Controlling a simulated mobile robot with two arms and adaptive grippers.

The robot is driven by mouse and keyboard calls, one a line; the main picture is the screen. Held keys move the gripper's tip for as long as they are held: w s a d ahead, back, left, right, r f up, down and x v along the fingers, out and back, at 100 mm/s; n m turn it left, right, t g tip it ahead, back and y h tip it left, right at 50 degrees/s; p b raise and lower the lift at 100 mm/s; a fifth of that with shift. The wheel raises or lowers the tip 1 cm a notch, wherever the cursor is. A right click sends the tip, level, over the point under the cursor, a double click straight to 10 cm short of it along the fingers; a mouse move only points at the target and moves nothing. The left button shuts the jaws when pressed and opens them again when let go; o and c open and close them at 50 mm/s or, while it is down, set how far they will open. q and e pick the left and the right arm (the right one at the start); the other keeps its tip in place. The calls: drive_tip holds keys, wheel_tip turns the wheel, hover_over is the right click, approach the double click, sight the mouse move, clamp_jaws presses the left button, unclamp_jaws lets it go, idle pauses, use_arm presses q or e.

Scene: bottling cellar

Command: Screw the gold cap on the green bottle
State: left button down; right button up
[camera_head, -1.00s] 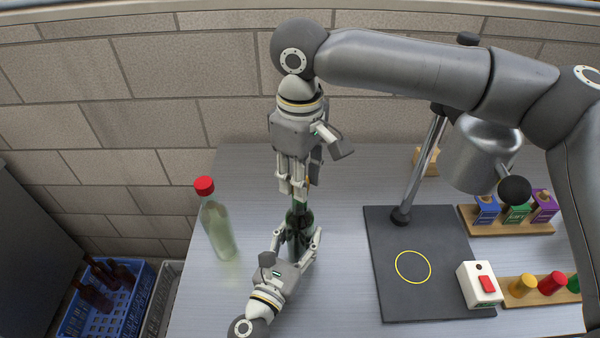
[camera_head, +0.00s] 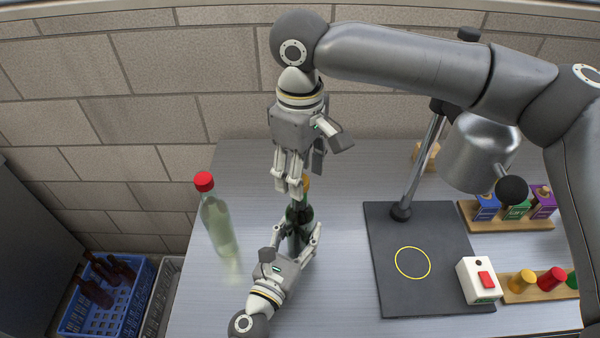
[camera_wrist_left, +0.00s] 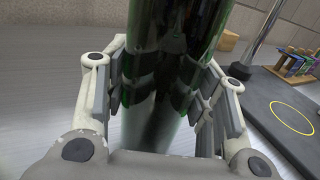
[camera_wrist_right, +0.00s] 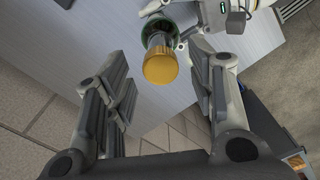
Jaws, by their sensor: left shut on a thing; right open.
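The green bottle (camera_head: 303,218) stands upright on the metal table. It fills the middle of the left wrist view (camera_wrist_left: 165,90). My left gripper (camera_head: 302,240) is shut around its body. The gold cap (camera_head: 305,186) sits on top of the bottle's neck; the right wrist view shows it (camera_wrist_right: 160,68) from above, in line with the neck. How tightly it is seated cannot be told. My right gripper (camera_head: 289,188) is above the bottle, pointing down. Its fingers (camera_wrist_right: 160,95) are open, with the cap just beyond them and apart from them.
A clear bottle with a red cap (camera_head: 218,222) stands to the left. A black press base (camera_head: 415,290) with a yellow ring, a switch box (camera_head: 480,281) and a rack of coloured caps (camera_head: 545,284) are on the right. A blue crate (camera_head: 105,300) holds brown bottles.

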drive_tip(key=shift+r, duration=1.7)
drive_tip(key=shift+c, duration=0.2)
